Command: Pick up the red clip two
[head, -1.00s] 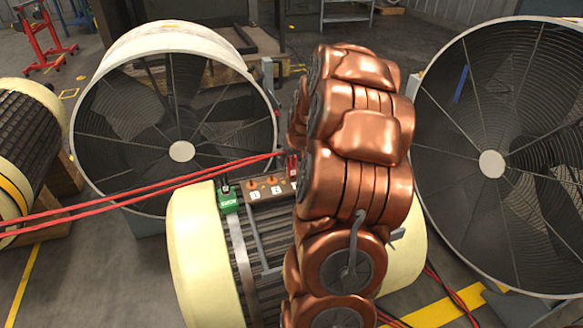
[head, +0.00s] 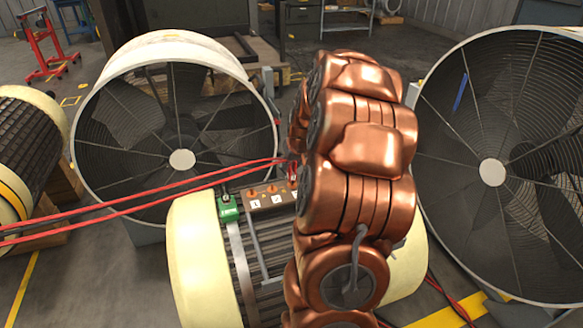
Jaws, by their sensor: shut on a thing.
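A red clip (head: 292,172) shows at the left edge of my copper-coloured arm, just above the right end of a brown terminal block (head: 266,198). Two red cables run from the clip's area to the left. The block has marks 1 and 2 and brass-coloured studs; its right end is hidden by my arm. I cannot tell whether the clip touches the block. Which number the clip carries is not readable. My gripper is hidden behind my arm, so its fingers and any hold on the clip do not show.
The block sits on a ribbed rotor with cream end rings (head: 193,262), beside a green box (head: 228,207). Large fans stand at left (head: 182,160) and right (head: 492,172). Another rotor (head: 28,150) is at the far left. The red cables (head: 130,200) stretch across the left side.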

